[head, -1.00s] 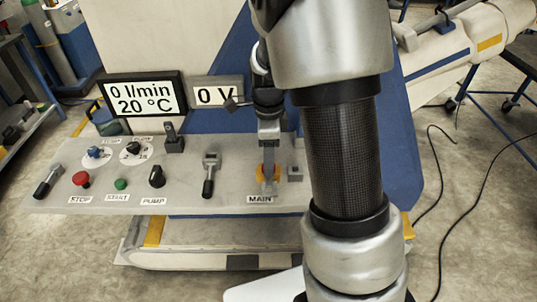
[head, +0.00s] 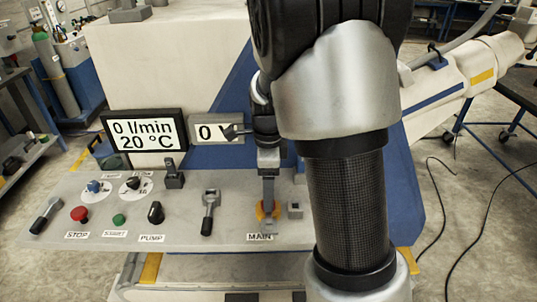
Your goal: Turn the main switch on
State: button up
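The main switch (head: 261,210) is on the sloped grey control panel, above the label MAIN (head: 260,237). Its orange part shows on both sides of a narrow grey upright piece that stands in front of it. My gripper (head: 268,178) points down over this switch, in line with it. The fingers are seen edge-on, so their opening does not show. I cannot tell where the fingers end and the switch lever begins, or whether they touch. The voltage display (head: 216,130) reads 0 V, partly covered by a dark part at its right.
A grey lever (head: 209,211), the pump knob (head: 155,212), a green start button (head: 118,219) and a red stop button (head: 79,214) lie left of the switch. A small grey block (head: 295,210) is close on its right. Another display (head: 144,131) reads 0 l/min, 20 °C.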

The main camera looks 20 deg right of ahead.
notch_tip(320, 180, up, 15)
jog(key=p, duration=0.1)
jog(key=shift+s, duration=0.1)
dwell(0.4)
jog(key=s+a+r+n+t+p, duration=0.1)
jog(key=s+r+n, duration=0.3)
jog(key=s+n, duration=0.5)
jog(key=s+a+r+n+t+p, duration=0.2)
jog(key=s+r+n+t+p, duration=0.2)
jog(key=s+n, duration=0.5)
jog(key=r+n, duration=0.1)
jog(key=n, duration=0.2)
jog(key=shift+a+t, duration=0.2)
jog(key=shift+t, duration=0.1)
jog(key=shift+s+a+r, duration=0.1)
